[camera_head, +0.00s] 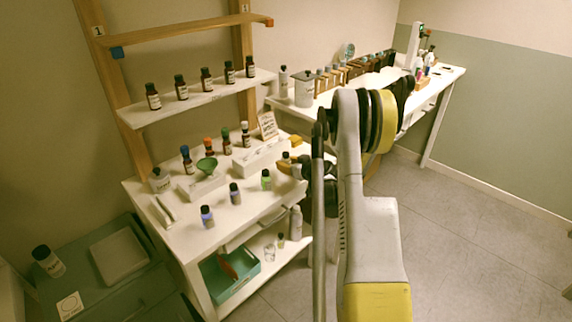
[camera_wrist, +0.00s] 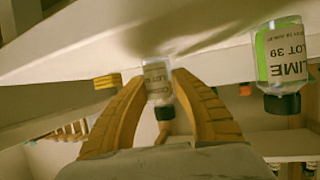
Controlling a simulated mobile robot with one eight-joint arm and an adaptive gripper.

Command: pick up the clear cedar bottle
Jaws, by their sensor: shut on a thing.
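A small clear bottle with a pale label and dark cap (camera_wrist: 158,80) stands between the yellow fingers of my gripper (camera_wrist: 155,92) in the wrist view, which is upside down. Its label starts with "CE"; the rest is too small to read. The fingers are shut on its sides. In the head view my gripper (camera_head: 293,167) is at the right end of the white bench, partly hidden by my arm. I cannot tell whether the bottle's base touches the bench top.
A lime bottle (camera_wrist: 280,55) stands beside the held one; it also shows in the head view (camera_head: 266,180). Two purple-tinted bottles (camera_head: 207,216) (camera_head: 235,194) stand farther left on the bench (camera_head: 180,236). A white rack (camera_head: 262,157) and a shelf of several brown bottles (camera_head: 206,79) are behind.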

